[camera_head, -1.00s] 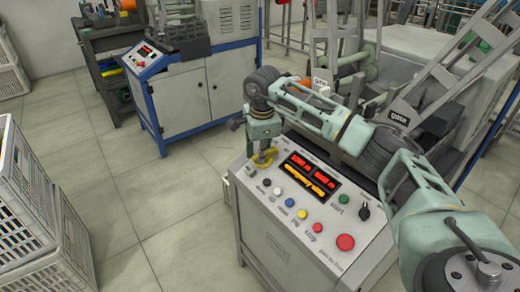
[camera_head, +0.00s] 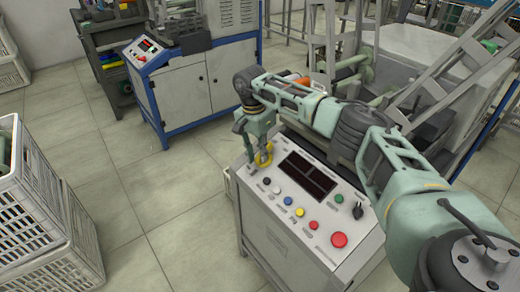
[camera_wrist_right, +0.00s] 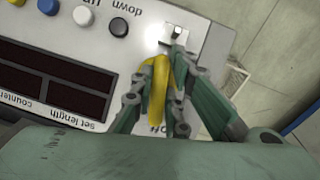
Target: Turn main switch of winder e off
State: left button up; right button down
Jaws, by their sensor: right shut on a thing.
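The winder's grey control panel (camera_head: 362,222) carries a dark display (camera_head: 307,174) that shows no lit digits. The yellow main switch handle (camera_head: 267,152) sits at the panel's far left corner. My right gripper (camera_head: 259,160) is shut on it from above. In the right wrist view the yellow handle (camera_wrist_right: 157,95) lies between the two fingers of my right gripper (camera_wrist_right: 166,72), close to a partly covered "off" label (camera_wrist_right: 158,128). The fingers hide part of the handle and its base. My left gripper is not in view.
Colored buttons and a large red button (camera_head: 339,240) line the panel's front, with a black knob (camera_head: 358,210) at right. White crates (camera_head: 50,235) stand at left. A blue-framed machine (camera_head: 195,85) stands behind. The tiled floor between is clear.

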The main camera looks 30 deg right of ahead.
jog(key=shift+n, duration=0.7)
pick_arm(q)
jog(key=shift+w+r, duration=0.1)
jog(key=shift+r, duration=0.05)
pick_arm(e)
jog(key=shift+n+g, duration=0.5)
jog(key=shift+n, duration=0.3)
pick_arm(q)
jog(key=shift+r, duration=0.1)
pick_arm(e)
jog(key=shift+h, duration=0.3)
jog(key=c, duration=1.7)
grip_release()
